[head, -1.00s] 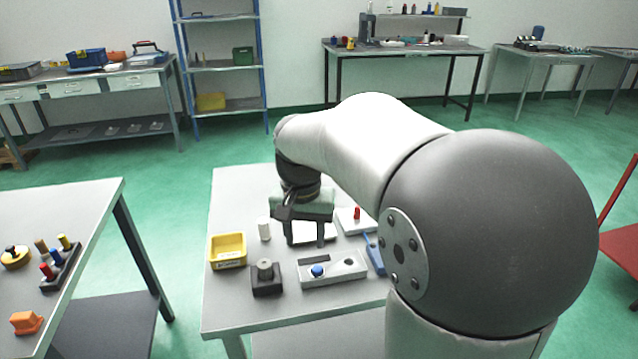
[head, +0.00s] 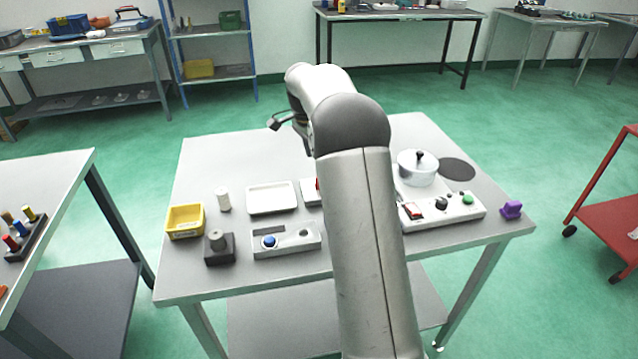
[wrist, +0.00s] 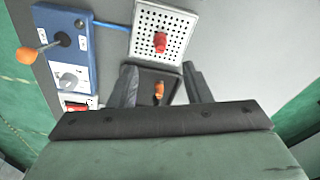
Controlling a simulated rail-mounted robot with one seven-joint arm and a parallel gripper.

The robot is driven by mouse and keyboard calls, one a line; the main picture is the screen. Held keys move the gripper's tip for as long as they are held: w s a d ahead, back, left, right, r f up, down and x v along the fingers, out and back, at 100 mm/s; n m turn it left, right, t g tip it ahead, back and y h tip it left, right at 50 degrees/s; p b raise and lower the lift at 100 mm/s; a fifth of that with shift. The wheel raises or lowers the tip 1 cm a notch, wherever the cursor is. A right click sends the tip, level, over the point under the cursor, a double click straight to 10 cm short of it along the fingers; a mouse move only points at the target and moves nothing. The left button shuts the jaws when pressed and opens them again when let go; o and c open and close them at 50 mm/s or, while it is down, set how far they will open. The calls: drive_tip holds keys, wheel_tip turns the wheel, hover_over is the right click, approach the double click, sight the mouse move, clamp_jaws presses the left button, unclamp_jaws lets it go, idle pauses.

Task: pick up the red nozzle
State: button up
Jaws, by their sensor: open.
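The red nozzle (wrist: 160,42) stands on a white perforated plate (wrist: 178,18) in the wrist view, beyond my fingertips and apart from them. In the head view only a sliver of red (head: 317,184) shows beside my arm, on the white plate (head: 308,194); my arm hides the rest. My gripper (wrist: 158,68) is open, with its two dark fingers spread and no object held. Between the fingers, farther down, an orange piece (wrist: 158,92) lies on a dark tray or block.
A blue box (wrist: 68,45) with an orange-knobbed lever lies left of the plate, joined by a blue cable. On the table stand a white tray (head: 272,199), a yellow bin (head: 186,222), a grey fixture (head: 287,240), a pot (head: 417,170) and a control panel (head: 442,210).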

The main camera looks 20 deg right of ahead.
drive_tip(key=f, duration=0.3)
drive_tip(key=d+f+p, duration=0.1)
drive_tip(key=f, duration=0.5)
drive_tip(key=shift+w+d+f, duration=0.1)
drive_tip(key=shift+d+f, duration=0.05)
drive_tip(key=shift+d, duration=0.05)
clamp_jaws()
